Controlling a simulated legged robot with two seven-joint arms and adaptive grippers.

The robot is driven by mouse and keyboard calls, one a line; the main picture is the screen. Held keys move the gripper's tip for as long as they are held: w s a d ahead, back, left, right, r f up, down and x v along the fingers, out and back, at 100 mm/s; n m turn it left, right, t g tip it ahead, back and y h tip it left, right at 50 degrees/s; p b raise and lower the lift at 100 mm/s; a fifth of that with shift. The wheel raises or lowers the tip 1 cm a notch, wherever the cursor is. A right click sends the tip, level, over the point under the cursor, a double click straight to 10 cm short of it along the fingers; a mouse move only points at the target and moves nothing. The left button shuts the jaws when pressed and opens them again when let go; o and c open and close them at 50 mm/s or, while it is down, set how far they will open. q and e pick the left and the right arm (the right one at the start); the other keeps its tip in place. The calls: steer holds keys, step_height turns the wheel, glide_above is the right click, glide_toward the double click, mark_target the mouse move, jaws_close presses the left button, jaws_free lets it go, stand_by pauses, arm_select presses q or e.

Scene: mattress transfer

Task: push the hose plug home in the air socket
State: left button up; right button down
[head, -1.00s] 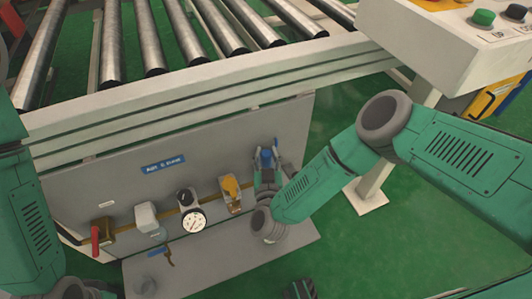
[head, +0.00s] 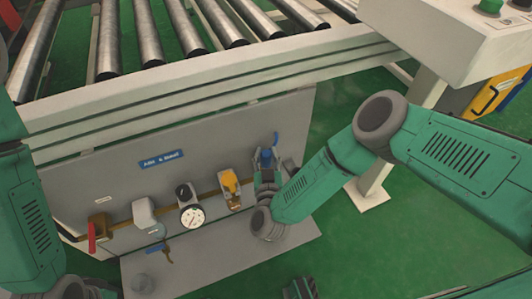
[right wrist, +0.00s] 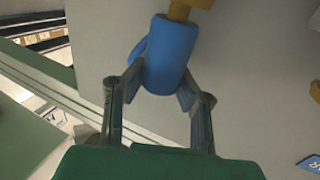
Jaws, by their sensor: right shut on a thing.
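My right gripper (head: 267,165) is at the right end of the grey air panel, shut on a blue hose plug (head: 267,155). In the right wrist view the blue plug (right wrist: 168,55) is a short cylinder between the two fingertips (right wrist: 160,88). Its upper end meets a brass-yellow fitting (right wrist: 188,8), which looks like the air socket. How deep the plug sits cannot be told. A blue curved piece shows behind the plug. The socket is hidden in the head view.
The panel (head: 75,185) carries a red-handled valve (head: 92,237), a grey unit (head: 147,215), a round gauge (head: 192,216) and a yellow-topped fitting (head: 231,186) close left of my right gripper. A roller conveyor (head: 200,85) overhangs it. A control box (head: 440,35) stands right. Green floor is free.

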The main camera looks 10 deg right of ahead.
steer(key=shift+f+b, duration=0.3)
steer(key=shift+f, duration=0.2)
steer(key=c, duration=1.2)
jaws_free()
steer(key=shift+s, duration=0.1)
steer(key=s+a, duration=0.2)
steer(key=s, duration=0.9)
steer(key=shift+s, duration=0.25)
